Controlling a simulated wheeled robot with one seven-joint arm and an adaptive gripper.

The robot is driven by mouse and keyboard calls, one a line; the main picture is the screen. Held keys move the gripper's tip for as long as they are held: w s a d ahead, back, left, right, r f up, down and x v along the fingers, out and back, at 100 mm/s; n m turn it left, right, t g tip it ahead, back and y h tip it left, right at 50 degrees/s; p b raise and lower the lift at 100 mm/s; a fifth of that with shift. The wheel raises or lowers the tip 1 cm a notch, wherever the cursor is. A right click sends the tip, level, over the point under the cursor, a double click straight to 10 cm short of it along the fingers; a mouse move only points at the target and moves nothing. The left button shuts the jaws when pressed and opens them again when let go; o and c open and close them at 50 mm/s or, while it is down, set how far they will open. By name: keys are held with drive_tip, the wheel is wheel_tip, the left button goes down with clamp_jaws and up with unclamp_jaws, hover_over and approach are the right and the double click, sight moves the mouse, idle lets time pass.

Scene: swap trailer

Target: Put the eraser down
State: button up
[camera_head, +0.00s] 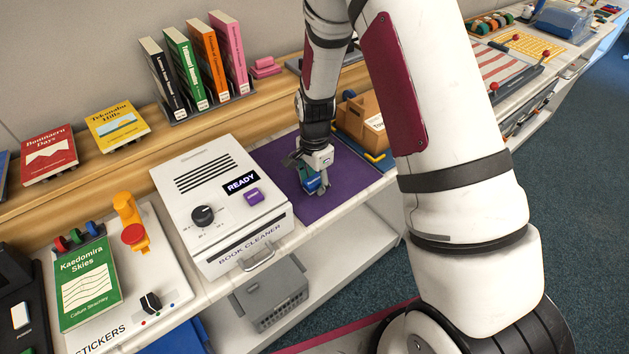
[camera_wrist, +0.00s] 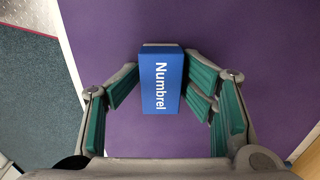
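The eraser is a blue block with white "Numbrel" lettering (camera_wrist: 162,82). In the wrist view it sits between my gripper's green-padded fingers (camera_wrist: 162,70), with the fingertips against its two sides. My gripper looks shut on it. In the head view my gripper (camera_head: 314,178) points down over the purple mat (camera_head: 340,178), and a small part of the blue eraser (camera_head: 311,184) shows between the fingers. The eraser is low over the mat; I cannot tell whether its underside touches it. The mat also fills most of the wrist view (camera_wrist: 100,30).
A white book cleaner (camera_head: 225,205) stands left of the mat. A cardboard box (camera_head: 360,125) stands behind it to the right. Upright books (camera_head: 200,75) and a pink block (camera_head: 265,67) are on the back ledge. Bare purple mat surrounds the gripper; the counter's front edge is close.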

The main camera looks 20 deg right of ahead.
wheel_tip(320, 180, up, 13)
wheel_tip(320, 180, up, 8)
drive_tip(key=r+n+t, duration=0.1)
drive_tip(key=n, duration=0.2)
hover_over(315, 180)
drive_tip(key=s, duration=0.4)
drive_tip(key=s+r+n+t, duration=0.2)
drive_tip(key=s+r+n, duration=0.3)
drive_tip(key=s, duration=0.5)
drive_tip(key=s+r+n+t, duration=0.1)
drive_tip(key=s+r+n, duration=0.5)
drive_tip(key=s, duration=0.5)
drive_tip(key=shift+s+d+r+t, duration=0.15)
drive_tip(key=shift+r+t, duration=0.1)
drive_tip(key=shift+t, duration=0.15)
